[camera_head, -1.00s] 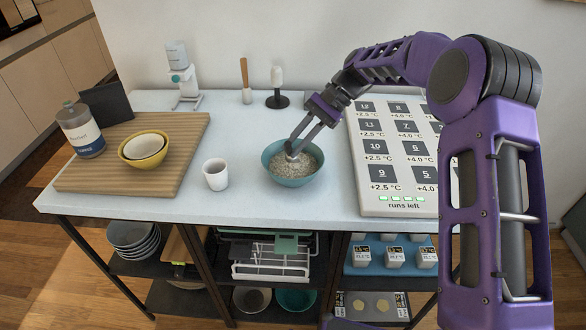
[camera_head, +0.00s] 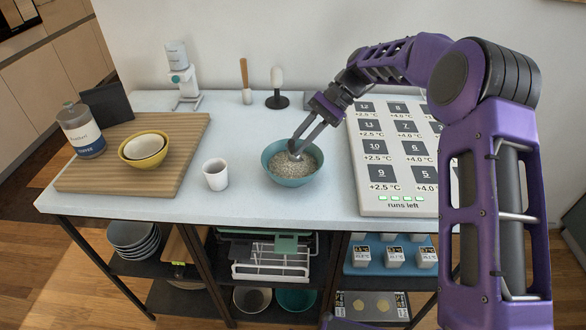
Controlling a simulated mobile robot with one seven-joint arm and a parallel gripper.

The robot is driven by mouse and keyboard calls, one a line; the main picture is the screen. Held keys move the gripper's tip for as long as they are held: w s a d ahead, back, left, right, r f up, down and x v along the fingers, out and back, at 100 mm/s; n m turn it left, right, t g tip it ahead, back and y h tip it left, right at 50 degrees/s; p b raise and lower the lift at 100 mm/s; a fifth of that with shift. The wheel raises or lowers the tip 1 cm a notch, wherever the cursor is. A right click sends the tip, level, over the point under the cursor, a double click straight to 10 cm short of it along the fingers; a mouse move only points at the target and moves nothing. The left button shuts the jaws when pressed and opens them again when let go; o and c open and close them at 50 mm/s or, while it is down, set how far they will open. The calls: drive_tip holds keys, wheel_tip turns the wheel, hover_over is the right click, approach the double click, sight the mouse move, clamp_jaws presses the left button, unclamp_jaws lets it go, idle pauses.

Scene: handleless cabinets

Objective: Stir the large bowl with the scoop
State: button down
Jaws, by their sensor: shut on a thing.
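The large bowl (camera_head: 291,180) is teal and stands upright near the middle of the white table. It is filled with a pale, grainy material (camera_head: 305,164). My gripper (camera_head: 294,151) reaches down into the bowl from the upper right, its fingertips at the grain. It is shut on the scoop, of which only a small greyish part shows at the fingertips (camera_head: 295,155). The rest of the scoop is hidden by the fingers and the grain.
A white cup (camera_head: 215,175) stands just left of the bowl. A wooden board (camera_head: 185,135) holds a yellow bowl (camera_head: 144,160) and a bottle (camera_head: 82,133). A panel with tiles (camera_head: 398,203) lies close on the right. Upright items, including a dark stand (camera_head: 277,101), are behind.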

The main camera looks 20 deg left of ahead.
drive_tip(key=shift+s+a, duration=0.15)
drive_tip(key=shift+s, duration=0.1)
drive_tip(key=s+d+r, duration=0.1)
drive_tip(key=s+r, duration=0.3)
drive_tip(key=r, duration=0.3)
drive_tip(key=shift+s, duration=0.25)
idle(0.5)
idle(0.6)
drive_tip(key=shift+r, duration=1.95)
